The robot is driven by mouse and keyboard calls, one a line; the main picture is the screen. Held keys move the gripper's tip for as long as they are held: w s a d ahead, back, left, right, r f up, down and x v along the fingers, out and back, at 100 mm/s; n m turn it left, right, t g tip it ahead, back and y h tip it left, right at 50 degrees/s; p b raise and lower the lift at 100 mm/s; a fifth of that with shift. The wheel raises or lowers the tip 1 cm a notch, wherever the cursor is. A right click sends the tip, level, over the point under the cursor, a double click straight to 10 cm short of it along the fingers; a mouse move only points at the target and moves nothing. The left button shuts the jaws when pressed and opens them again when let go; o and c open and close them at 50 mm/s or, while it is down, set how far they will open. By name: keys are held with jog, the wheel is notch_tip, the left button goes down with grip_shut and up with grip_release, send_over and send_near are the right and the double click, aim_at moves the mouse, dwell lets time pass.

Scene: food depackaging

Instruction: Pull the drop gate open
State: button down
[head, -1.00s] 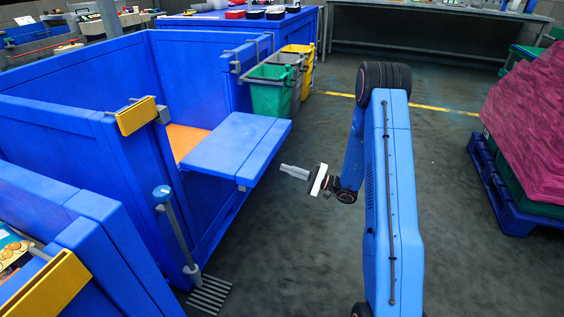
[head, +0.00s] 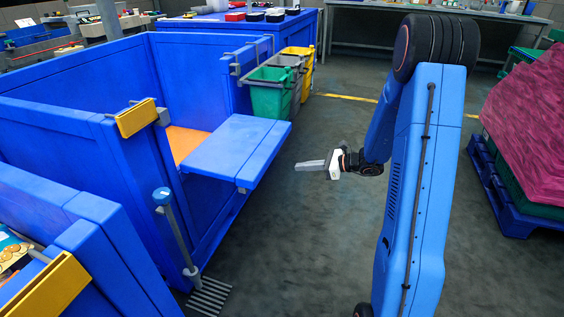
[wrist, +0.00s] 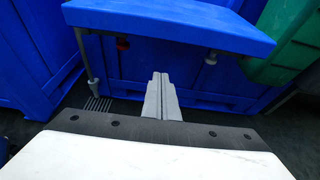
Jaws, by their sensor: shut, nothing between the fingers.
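The drop gate (head: 226,149) is a blue panel in the front wall of the blue bin (head: 110,165). It is folded down and sticks out level from the bin, leaving a gap above it that shows an orange floor inside. In the wrist view the gate (wrist: 180,22) spans the top of the picture. My gripper (head: 297,167) is to the right of the gate's outer edge, apart from it, with its fingers pointing left. In the wrist view the gripper fingers (wrist: 161,78) are together and hold nothing. A yellow latch piece (head: 136,116) sits on the bin wall left of the gap.
A grey post with a blue cap (head: 163,196) stands in front of the bin by a floor grate (head: 209,297). Green, grey and yellow small bins (head: 270,98) hang at the far corner. A blue pallet with a pink-covered load (head: 530,130) is at right. Floor between is clear.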

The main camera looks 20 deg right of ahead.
aim_at(271, 148)
jog(key=x, duration=1)
jog(key=shift+r, duration=2)
jog(key=shift+g+h, duration=0.4)
jog(key=shift+w+a+r, duration=0.1)
jog(key=shift+r, duration=1.55)
jog(key=shift+w+a+r, duration=0.1)
jog(key=shift+r, duration=1.6)
jog(key=shift+f, duration=0.1)
